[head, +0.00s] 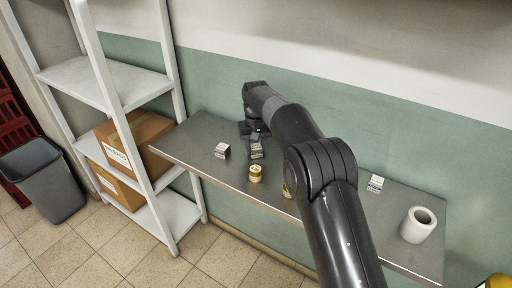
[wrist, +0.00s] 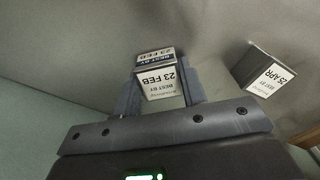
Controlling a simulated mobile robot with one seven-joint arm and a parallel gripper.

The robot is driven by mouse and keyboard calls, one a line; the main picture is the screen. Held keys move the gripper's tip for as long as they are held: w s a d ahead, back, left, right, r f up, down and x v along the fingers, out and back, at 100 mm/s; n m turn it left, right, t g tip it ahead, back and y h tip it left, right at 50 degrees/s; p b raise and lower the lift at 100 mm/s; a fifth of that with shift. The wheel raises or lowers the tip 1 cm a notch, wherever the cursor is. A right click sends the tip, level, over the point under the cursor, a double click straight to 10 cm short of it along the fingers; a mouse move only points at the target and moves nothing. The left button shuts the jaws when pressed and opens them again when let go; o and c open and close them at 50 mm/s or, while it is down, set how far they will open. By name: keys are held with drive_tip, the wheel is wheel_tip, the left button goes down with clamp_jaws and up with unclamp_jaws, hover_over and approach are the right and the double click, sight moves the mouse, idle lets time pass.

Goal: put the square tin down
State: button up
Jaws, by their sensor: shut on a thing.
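My gripper (head: 254,133) is over the metal table (head: 190,140) in the head view, shut on a square tin (head: 257,152). In the wrist view the held square tin (wrist: 161,80) sits between the two fingers (wrist: 162,88), with a white label reading "23 FEB" and "BEST BY". I cannot tell whether its base touches the table. A second square tin (head: 222,150) stands apart, to the left in the head view. In the wrist view a tin labelled "25 APR" (wrist: 268,78) is to the right of my gripper.
A yellow-lidded jar (head: 255,174) stands near the table's front edge, and another jar (head: 287,191) is partly behind my arm. Another tin (head: 375,183) and a white roll (head: 418,226) are to the right. White shelving (head: 105,85) with cardboard boxes (head: 145,140) stands left.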

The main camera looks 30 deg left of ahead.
sight(256, 147)
drive_tip(key=o, duration=1)
drive_tip(key=shift+f, duration=0.1)
wheel_tip(256, 147, up, 12)
drive_tip(key=shift+r, duration=0.2)
